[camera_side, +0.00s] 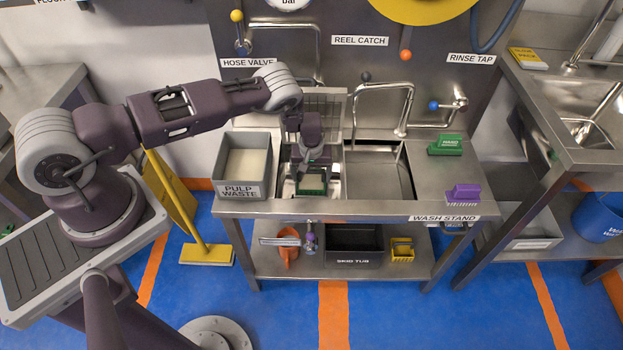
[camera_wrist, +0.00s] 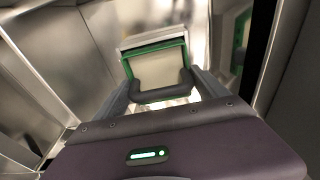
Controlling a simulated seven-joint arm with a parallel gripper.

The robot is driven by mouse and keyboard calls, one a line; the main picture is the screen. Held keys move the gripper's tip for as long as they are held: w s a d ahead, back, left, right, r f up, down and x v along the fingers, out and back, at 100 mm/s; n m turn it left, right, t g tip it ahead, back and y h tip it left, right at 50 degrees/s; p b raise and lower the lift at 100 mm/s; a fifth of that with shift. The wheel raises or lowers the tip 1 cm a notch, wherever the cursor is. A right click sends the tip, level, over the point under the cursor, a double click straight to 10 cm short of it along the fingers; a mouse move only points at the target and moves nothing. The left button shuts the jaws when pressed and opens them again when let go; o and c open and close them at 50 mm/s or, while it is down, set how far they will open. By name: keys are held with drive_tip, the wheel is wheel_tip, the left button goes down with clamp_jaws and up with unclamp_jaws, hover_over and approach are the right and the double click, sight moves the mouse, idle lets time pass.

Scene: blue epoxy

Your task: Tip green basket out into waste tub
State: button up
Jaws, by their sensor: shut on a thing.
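The green basket (camera_side: 312,187) is low in the left sink basin in the side view, mostly hidden by my gripper (camera_side: 308,170). The wrist view shows the basket (camera_wrist: 134,68) with a green rim and a pale, flat inside. A dark grey bar, apparently its handle, crosses its near side. My gripper (camera_wrist: 165,88) is shut on the basket at this near side. I cannot tell whether the basket touches the basin floor. The grey waste tub (camera_side: 256,165), labelled PULP WASTE, stands left of the sink with pale material inside.
A curved tap (camera_side: 385,88) stands at the right basin (camera_side: 378,182). A green brush (camera_side: 446,145) and a purple brush (camera_side: 463,193) lie on the right of the steel stand. The basin's wall lies between the basket and the tub. Hoses and valves line the back panel.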

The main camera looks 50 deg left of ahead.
wheel_tip(320, 180, up, 18)
drive_tip(key=f+m, duration=0.1)
drive_tip(key=m, duration=0.1)
drive_tip(key=s+d+r+m, duration=0.2)
drive_tip(key=s+r, duration=0.4)
drive_tip(key=r, duration=0.2)
drive_tip(key=s+d+r+m, duration=0.1)
drive_tip(key=s+r+m, duration=0.3)
drive_tip(key=r, duration=0.5)
drive_tip(key=s+a+f+n+g, duration=0.1)
drive_tip(key=s+a+f+n, duration=0.2)
drive_tip(key=a+n, duration=0.55)
drive_tip(key=s+a+f+n, duration=0.3)
drive_tip(key=a+f+n, duration=0.1)
drive_tip(key=a+n, duration=0.5)
drive_tip(key=d+f+y, duration=0.5)
drive_tip(key=d+y, duration=0.2)
drive_tip(key=y, duration=1.4)
drive_tip(key=shift+d+f, duration=0.15)
drive_tip(key=shift+f, duration=0.05)
drive_tip(key=shift+w+m, duration=0.1)
drive_tip(key=shift+m, duration=0.15)
